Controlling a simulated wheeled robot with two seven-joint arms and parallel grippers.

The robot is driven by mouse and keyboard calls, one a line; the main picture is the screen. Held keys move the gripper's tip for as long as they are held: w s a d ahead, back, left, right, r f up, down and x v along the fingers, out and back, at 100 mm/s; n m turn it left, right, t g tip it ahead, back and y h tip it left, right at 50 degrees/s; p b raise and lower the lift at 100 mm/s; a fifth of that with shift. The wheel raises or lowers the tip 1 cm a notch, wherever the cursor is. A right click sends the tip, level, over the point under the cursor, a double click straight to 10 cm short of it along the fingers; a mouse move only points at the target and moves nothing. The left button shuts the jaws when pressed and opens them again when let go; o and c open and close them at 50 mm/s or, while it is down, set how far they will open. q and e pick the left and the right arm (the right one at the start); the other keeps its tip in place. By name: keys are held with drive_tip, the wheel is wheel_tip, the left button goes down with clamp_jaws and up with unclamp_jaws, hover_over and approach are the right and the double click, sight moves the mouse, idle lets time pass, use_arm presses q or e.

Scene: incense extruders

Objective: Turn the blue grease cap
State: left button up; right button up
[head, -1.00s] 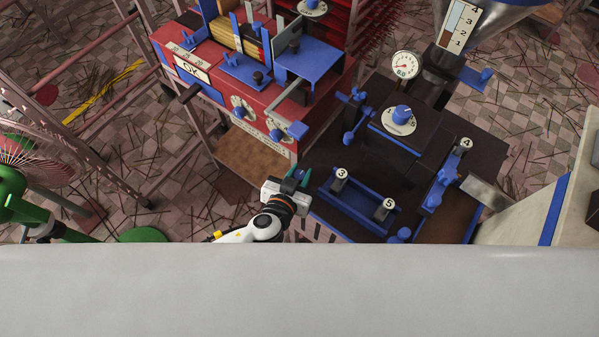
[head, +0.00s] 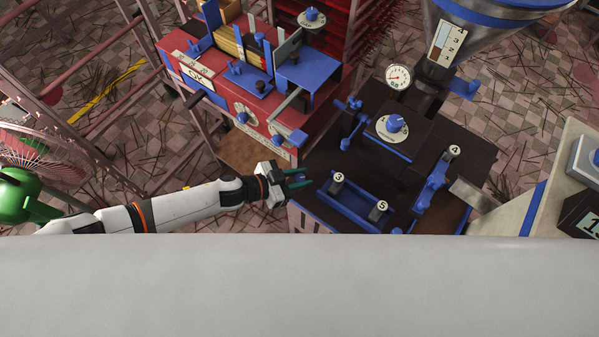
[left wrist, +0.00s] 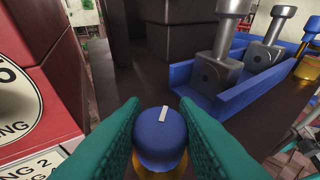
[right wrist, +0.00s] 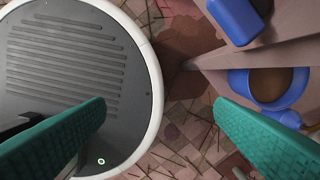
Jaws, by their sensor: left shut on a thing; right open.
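The blue grease cap (left wrist: 160,140) is a round knob with a white pointer mark, on a brass-coloured base, low in the middle of the left wrist view. My left gripper (left wrist: 160,108) has its green fingers on both sides of the cap, shut on it. In the head view the left gripper (head: 304,179) is at the left edge of the dark machine table, and the cap is hard to make out there. My right gripper (right wrist: 160,107) is open and empty in the right wrist view, away from the cap.
A blue tray (head: 350,211) with posts marked 3 and 5 lies right of the left gripper. A red machine (head: 245,85) stands behind. A gauge (head: 398,77) and hopper (head: 480,45) are at the back right. A blue cup (right wrist: 268,88) shows in the right wrist view.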

use_arm(q)
drive_tip(key=shift+w+m+g+h, duration=0.25)
drive_tip(key=shift+m+g+h, duration=0.15)
drive_tip(key=shift+m+g, duration=0.6)
drive_tip(key=shift+m+g+b, duration=0.45)
drive_tip(key=shift+m+g, duration=0.45)
drive_tip(key=shift+g, duration=0.2)
drive_tip(key=m+g+b, duration=0.2)
drive_tip(key=m+g, duration=0.1)
drive_tip(key=shift+s+f+g, duration=0.1)
drive_tip(key=shift+g, duration=0.3)
drive_tip(key=shift+s+m+g+b, duration=0.1)
drive_tip(key=shift+m+g+b, duration=0.4)
drive_tip(key=o, duration=1)
drive_tip(key=shift+d, duration=0.1)
